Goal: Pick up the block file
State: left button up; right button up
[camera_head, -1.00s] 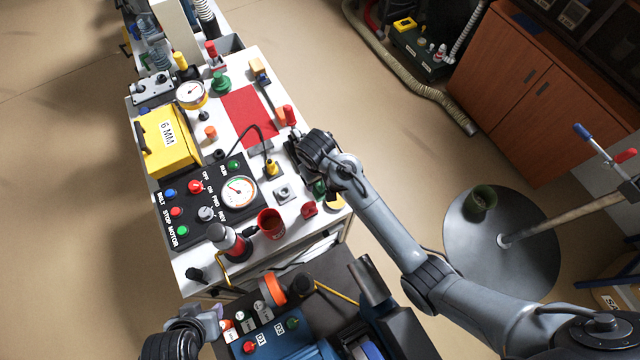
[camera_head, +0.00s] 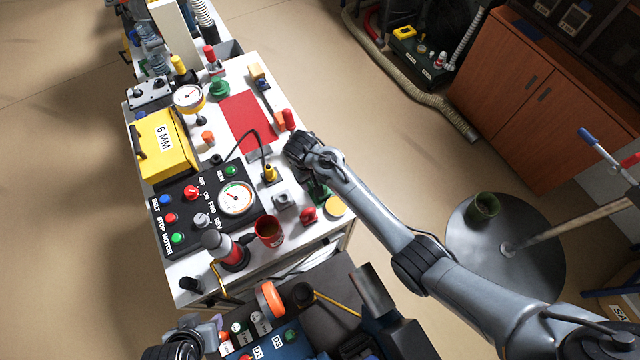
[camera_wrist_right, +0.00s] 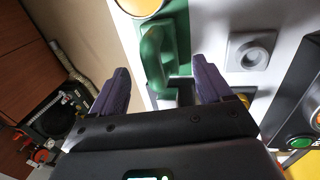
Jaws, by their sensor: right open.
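A green-handled tool, which I take to be the block file, stands on the white bench. In the right wrist view its green handle (camera_wrist_right: 156,62) rises between my finger pads, over a dark lower part that is partly hidden. In the head view its green part (camera_head: 319,191) shows beside my right wrist. My right gripper (camera_wrist_right: 160,78) is open around the handle, with no clear contact on either side. In the head view my right gripper (camera_head: 300,149) is seen from above, its fingers hidden. My left gripper (camera_head: 207,328) is at the bottom edge, partly cut off.
A grey block with a round hole (camera_head: 284,201), a red cup (camera_head: 268,232), a red item (camera_head: 308,215) and a yellow disc (camera_head: 335,206) stand close by. A black control panel (camera_head: 205,205) and a yellow case (camera_head: 160,145) lie left. The red mat (camera_head: 246,120) is mostly clear.

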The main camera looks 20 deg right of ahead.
jog(key=shift+d+f, duration=0.2)
jog(key=shift+f, duration=0.9)
jog(key=shift+d+f, duration=0.15)
jog(key=shift+f, duration=0.95)
jog(key=c, duration=1.3)
